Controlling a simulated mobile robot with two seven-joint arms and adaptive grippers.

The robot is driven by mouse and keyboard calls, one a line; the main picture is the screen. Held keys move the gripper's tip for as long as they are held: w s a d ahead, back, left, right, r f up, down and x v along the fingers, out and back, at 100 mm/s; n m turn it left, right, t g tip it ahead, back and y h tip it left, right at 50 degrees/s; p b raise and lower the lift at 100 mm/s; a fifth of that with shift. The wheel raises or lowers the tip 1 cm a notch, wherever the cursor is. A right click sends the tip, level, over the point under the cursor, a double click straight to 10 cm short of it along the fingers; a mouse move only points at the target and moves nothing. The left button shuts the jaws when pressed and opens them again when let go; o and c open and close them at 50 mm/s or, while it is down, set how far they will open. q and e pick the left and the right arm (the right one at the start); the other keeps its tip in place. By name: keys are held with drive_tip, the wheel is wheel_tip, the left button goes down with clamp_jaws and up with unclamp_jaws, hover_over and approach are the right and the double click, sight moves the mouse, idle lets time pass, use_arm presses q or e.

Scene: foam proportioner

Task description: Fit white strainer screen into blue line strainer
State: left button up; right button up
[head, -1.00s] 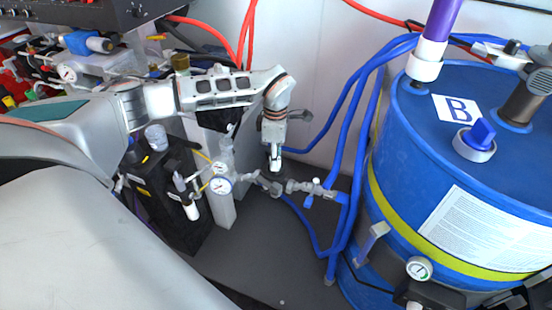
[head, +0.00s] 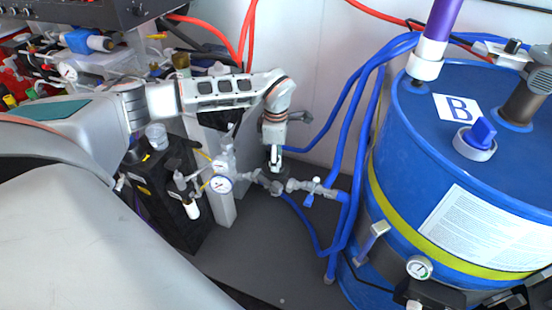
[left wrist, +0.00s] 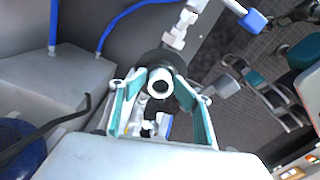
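In the head view, my left gripper (head: 276,160) points down at the line strainer's dark body (head: 275,169) on the grey pipework. In the left wrist view, a white hollow cylinder (left wrist: 160,82), seen end-on and seemingly the strainer screen, lies between the tips of my left gripper (left wrist: 160,90). The teal fingers stand apart on either side of it, and they look open. The dark round strainer body (left wrist: 153,58) shows behind the cylinder. How deep the cylinder sits in it is hidden. My right gripper is not in view.
A large blue drum (head: 400,160) fills the right side. The dark floor in front is clear.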

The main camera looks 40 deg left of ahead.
use_arm(q)
drive_tip(key=shift+s+d+f, duration=0.1)
drive_tip(key=shift+s+f, duration=0.05)
drive_tip(key=shift+s, duration=0.1)
